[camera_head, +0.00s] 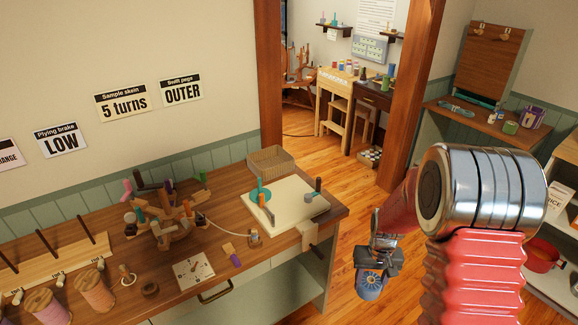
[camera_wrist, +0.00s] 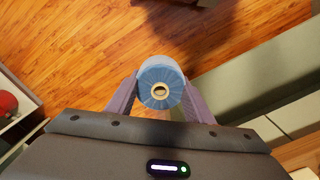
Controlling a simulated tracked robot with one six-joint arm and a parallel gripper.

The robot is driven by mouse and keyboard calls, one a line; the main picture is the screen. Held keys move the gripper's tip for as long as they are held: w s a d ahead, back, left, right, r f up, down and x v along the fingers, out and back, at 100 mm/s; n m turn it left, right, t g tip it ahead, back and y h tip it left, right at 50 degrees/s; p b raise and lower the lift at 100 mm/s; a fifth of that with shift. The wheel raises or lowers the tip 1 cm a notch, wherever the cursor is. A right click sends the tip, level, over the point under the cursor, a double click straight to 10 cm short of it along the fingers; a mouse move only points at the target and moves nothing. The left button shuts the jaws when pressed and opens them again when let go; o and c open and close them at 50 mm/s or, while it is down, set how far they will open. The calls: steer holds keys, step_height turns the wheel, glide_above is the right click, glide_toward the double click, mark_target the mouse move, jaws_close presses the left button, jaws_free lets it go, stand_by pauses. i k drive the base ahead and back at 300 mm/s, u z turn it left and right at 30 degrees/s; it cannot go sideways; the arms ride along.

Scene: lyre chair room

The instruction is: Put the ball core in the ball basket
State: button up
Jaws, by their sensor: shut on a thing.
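My gripper (camera_head: 372,262) is shut on the ball core (camera_head: 370,286), a blue cylinder with a pale-ringed centre hole. It holds the core in the air over the wooden floor, to the right of the bench's front corner. In the wrist view, the core (camera_wrist: 160,84) sits between the two purple-grey fingers of my gripper (camera_wrist: 160,98), its holed end facing the camera. A tan woven basket (camera_head: 271,161), which looks like the ball basket, stands at the back of the bench, to the left of and beyond my gripper. Its inside is mostly hidden.
The wooden bench (camera_head: 215,255) carries a pegged winder (camera_head: 165,215), a pale board (camera_head: 290,205) with upright pegs in front of the basket, and thread spools (camera_head: 95,290). A doorway post (camera_head: 268,75) rises behind the basket. Open floor (camera_head: 345,225) lies right of the bench.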

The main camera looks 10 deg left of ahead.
mark_target(272, 166)
steer(key=z, duration=0.65)
steer(key=i, duration=3.95)
steer(key=z, duration=0.05)
